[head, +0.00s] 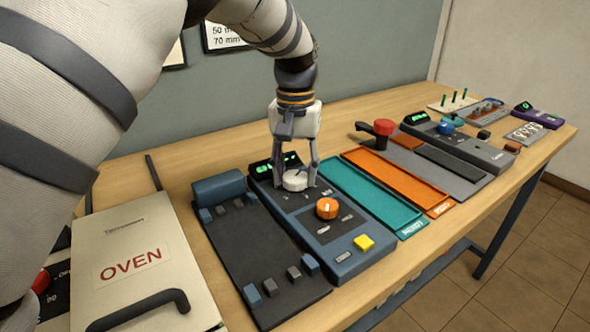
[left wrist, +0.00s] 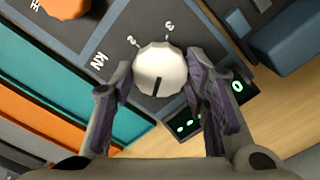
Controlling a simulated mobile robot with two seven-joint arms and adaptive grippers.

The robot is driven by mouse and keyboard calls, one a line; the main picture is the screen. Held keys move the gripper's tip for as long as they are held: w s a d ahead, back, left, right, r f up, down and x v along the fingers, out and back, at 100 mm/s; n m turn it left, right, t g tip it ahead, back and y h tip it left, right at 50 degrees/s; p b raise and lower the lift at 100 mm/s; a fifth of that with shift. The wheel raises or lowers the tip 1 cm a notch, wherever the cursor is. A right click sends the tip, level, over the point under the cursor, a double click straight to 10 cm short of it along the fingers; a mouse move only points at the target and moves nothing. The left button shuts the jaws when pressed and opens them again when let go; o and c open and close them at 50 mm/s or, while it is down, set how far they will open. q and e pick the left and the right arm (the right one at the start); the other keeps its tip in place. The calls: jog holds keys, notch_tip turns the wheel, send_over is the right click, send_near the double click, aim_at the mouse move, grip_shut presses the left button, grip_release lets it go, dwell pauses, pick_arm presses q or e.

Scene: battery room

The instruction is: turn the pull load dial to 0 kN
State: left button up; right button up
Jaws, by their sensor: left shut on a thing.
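The white pull load dial (head: 294,181) sits on the dark control unit (head: 352,262), near its green display (head: 262,169). My left gripper (head: 296,178) comes down over the dial from above, with a finger at either side, shut on it. In the left wrist view the dial (left wrist: 160,66) is faceted, with a black pointer line toward the bottom of the picture, toward the display. The marks "2", "3" and "kN" show beside it; other marks are hidden. The display (left wrist: 186,124) is partly hidden by a finger, so its full reading is unclear. My right gripper is not in view.
An orange dial (head: 327,208) and a yellow button (head: 364,242) sit on the same unit. A dark fixture (head: 262,262) stands left of it, and a teal tray (head: 372,198) and orange tray (head: 398,180) right. A box marked OVEN (head: 135,225) stands at left.

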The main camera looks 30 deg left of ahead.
aim_at(296, 176)
pick_arm(q)
jog(key=shift+n, duration=0.3)
jog(key=o, duration=1.1)
jog(key=shift+o, duration=0.2)
notch_tip(296, 176, up, 12)
jog(key=shift+f, duration=0.1)
